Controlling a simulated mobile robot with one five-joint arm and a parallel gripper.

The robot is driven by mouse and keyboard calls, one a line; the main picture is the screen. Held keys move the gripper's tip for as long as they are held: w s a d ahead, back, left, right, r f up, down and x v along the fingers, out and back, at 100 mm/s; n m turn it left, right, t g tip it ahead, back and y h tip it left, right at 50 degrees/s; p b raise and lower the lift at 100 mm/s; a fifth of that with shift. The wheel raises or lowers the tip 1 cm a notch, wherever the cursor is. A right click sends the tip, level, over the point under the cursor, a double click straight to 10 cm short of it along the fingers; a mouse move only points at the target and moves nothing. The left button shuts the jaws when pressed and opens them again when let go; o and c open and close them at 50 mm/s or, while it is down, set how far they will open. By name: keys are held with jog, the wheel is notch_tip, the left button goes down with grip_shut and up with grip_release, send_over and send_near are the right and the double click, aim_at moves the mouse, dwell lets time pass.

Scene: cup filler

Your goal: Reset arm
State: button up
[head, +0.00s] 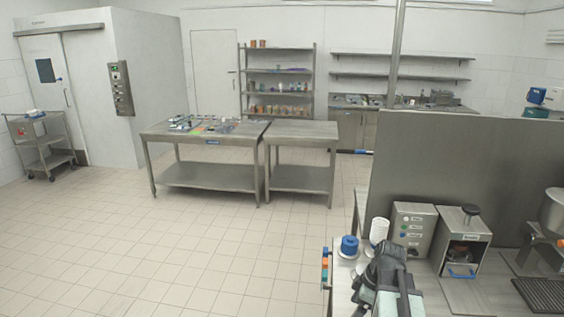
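A grey control box (413,229) with several buttons stands just behind the arm. To its right is a metal cup filler unit (461,243) with a black knob on top and a blue handle low in front. A blue round item (349,246) and a white cylinder (379,230) stand left of the control box.
A tall grey panel (460,170) stands behind the counter. Two steel tables (210,174) stand mid-room, one carrying many small items. A shelf rack (278,72) is at the back wall and a cart (40,145) at the far left. The tiled floor (150,240) at left is clear.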

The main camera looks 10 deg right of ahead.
jog(key=s+a+f+m+g+h, duration=0.1)
jog(key=a+f+m+h, duration=0.1)
jog(key=a+m, duration=1)
jog(key=shift+a+h+b, duration=0.45)
jog(key=shift+a+h, duration=0.05)
jog(key=shift+a, duration=1.5)
jog(key=shift+s, duration=0.1)
